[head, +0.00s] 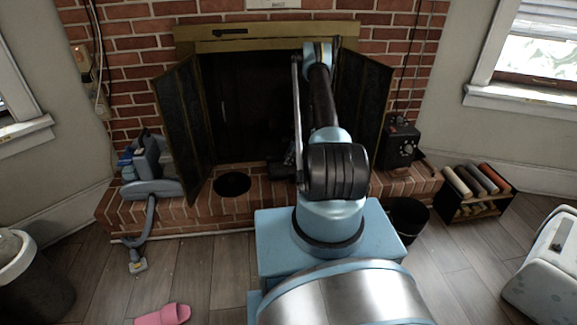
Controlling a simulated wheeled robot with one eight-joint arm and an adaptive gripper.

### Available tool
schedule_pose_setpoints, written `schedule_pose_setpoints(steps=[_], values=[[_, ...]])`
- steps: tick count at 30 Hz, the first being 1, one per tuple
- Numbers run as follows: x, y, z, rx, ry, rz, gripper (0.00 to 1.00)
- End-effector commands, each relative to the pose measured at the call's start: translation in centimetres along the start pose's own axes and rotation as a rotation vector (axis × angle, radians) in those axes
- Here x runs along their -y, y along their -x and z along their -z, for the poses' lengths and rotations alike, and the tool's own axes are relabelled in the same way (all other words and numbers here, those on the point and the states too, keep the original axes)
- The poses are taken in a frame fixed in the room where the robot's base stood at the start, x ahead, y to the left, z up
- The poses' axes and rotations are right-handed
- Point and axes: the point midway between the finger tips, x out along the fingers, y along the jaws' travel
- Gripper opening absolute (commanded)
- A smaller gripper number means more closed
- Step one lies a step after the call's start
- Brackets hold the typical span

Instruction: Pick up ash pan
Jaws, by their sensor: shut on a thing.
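A flat, round, black thing (232,184) lies on the brick hearth in front of the fireplace opening; it may be the ash pan, but I cannot tell for sure. My arm rises in front of the fireplace and hides much of the opening's right side. My gripper (288,161) shows only as a small dark shape low at the left of the arm, just above the hearth and right of the round black thing. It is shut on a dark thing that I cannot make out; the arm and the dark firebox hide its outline.
The fireplace's dark doors (186,124) stand open on both sides. A blue-grey vacuum-like device (152,172) sits on the hearth's left end, a black box (401,144) on its right. A black bucket (407,216), a log rack (474,192) and a pink slipper (163,315) are on the floor.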

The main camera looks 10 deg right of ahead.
Motion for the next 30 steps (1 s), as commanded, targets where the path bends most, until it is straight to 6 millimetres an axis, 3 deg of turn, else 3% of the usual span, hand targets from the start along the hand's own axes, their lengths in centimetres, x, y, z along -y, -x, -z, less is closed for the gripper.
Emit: schedule_pose_setpoints(steps=[18, 30], values=[[0.0, 8.1, -3.4, 0.0, 0.0, 0.0, 0.0], [0.0, 9.0, -3.8, 0.0, 0.0, 0.0, 0.0]])
